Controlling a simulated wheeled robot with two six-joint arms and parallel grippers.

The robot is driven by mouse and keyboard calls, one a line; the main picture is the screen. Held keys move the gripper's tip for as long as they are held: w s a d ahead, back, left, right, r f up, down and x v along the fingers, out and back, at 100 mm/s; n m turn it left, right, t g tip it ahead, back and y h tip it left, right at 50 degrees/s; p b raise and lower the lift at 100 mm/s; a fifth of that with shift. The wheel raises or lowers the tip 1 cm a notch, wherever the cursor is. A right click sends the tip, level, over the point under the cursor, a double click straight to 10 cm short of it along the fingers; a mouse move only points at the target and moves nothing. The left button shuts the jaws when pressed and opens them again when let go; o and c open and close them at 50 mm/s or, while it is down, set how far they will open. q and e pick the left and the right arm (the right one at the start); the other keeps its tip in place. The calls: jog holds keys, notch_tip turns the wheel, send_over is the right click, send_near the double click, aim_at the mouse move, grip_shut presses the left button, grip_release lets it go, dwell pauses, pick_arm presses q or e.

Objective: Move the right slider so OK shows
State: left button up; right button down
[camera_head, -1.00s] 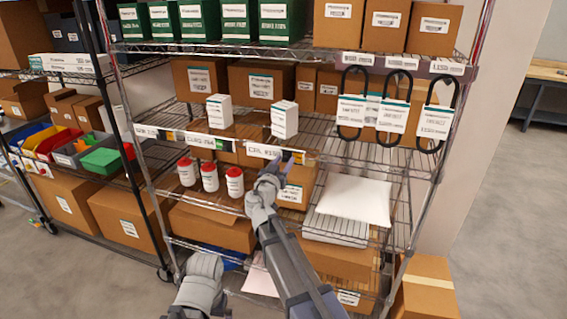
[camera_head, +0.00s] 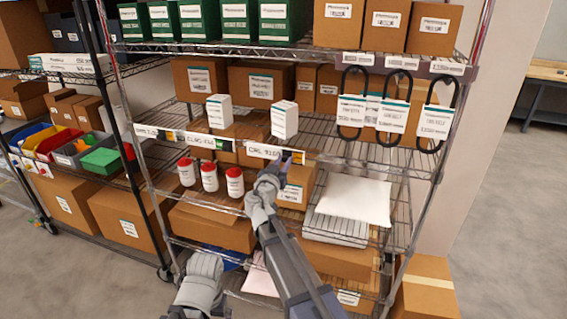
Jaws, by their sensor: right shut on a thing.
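The right slider sits at the right end of a white label strip (camera_head: 265,152) on the front edge of a shelf. My right gripper (camera_head: 285,160) is at that end and shut on the slider, which is mostly hidden by the fingers. Dark and yellowish patches show by the fingertips; I cannot read a clear OK there. Two more label strips, the middle one (camera_head: 205,141) and the left one (camera_head: 147,131), lie along the same edge.
Two white boxes (camera_head: 284,120) stand on the shelf above the strips. Several white bottles with red caps (camera_head: 235,183) stand below. Black belts with tags (camera_head: 392,115) hang at the right. A white padded bag (camera_head: 355,199) lies on the lower shelf.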

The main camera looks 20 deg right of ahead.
dwell(0.5)
jog(key=s+d, duration=0.2)
jog(key=d, duration=0.1)
jog(key=shift+s+d, duration=0.2)
jog(key=shift+w, duration=0.1)
jog(key=c, duration=0.7)
grip_release()
jog(key=shift+o, duration=0.2)
send_near(299, 158)
jog(key=shift+v, duration=0.9)
